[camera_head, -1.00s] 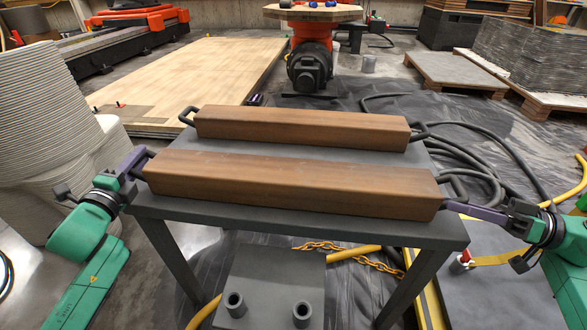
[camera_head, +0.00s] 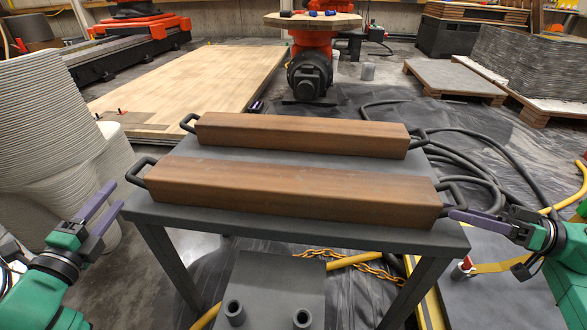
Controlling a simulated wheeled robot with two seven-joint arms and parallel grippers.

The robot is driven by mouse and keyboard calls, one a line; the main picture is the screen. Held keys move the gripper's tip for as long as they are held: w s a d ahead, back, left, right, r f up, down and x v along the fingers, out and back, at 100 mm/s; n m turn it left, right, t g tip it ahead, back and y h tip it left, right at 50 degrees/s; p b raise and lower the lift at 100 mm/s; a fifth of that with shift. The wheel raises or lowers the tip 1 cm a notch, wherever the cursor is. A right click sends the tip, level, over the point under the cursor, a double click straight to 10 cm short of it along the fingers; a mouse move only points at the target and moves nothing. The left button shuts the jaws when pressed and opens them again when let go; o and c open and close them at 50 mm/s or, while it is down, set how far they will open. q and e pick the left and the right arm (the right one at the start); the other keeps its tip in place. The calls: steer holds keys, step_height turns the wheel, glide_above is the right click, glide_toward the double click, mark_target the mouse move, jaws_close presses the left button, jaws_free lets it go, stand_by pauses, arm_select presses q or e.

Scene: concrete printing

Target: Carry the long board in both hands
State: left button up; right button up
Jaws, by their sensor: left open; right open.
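Two long brown boards with dark end handles lie side by side on a dark grey table (camera_head: 300,226). The nearer long board (camera_head: 290,188) lies along the table's front, with its left handle (camera_head: 135,172) and right handle (camera_head: 458,192) free at the ends. The farther board (camera_head: 300,134) lies behind it. My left gripper (camera_head: 108,208) is open and empty, left of the table and apart from the left handle. My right gripper (camera_head: 455,213) is at the near board's right end, close to the right handle; its jaws are open and partly hidden edge-on.
A low grey block with two tubes (camera_head: 268,290) stands before the table. A yellow chain (camera_head: 350,260) and yellow hose lie beneath. Black hoses (camera_head: 490,150) coil at the right. A stack of grey printed layers (camera_head: 60,140) stands at the left.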

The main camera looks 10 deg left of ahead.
steer(key=v, duration=1.2)
